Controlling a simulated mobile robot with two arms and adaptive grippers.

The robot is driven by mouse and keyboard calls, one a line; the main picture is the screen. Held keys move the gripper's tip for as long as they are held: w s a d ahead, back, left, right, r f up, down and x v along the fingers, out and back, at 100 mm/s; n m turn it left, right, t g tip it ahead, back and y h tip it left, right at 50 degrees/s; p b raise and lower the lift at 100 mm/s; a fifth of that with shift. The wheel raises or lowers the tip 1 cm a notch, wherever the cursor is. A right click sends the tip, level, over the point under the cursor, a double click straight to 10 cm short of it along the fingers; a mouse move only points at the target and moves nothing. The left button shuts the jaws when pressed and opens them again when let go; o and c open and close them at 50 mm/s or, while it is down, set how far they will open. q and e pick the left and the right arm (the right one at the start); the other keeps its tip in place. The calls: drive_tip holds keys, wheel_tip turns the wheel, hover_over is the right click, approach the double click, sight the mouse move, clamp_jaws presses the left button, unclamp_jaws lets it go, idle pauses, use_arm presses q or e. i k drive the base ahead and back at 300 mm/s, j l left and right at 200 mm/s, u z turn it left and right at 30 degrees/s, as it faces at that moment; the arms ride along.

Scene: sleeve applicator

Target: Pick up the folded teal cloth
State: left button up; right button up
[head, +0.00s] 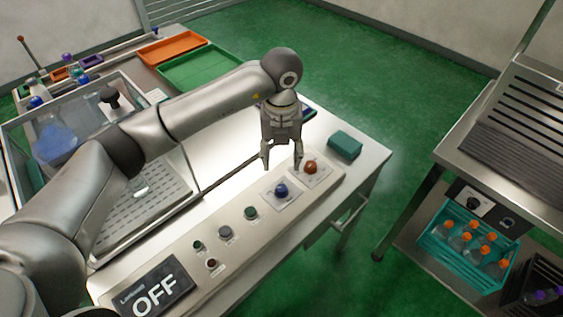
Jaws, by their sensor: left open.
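The folded teal cloth (345,146) lies on the white tabletop, near the table's right end, beyond the control panel's far end. My left gripper (283,165) points down above the panel, to the left of the cloth and apart from it. Its two fingers are spread and nothing shows between them. My right gripper does not show.
The control panel (230,232) carries a red knob (310,167), a blue knob (281,190), several buttons and an OFF display (155,290). Green (200,68) and orange (172,48) trays lie at the back. A metal cart (520,150) stands right, across open floor.

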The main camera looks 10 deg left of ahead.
sight(340, 142)
drive_tip(key=k+l, duration=0.15)
drive_tip(key=k, duration=0.35)
drive_tip(key=k+l, duration=0.15)
drive_tip(key=k, duration=0.35)
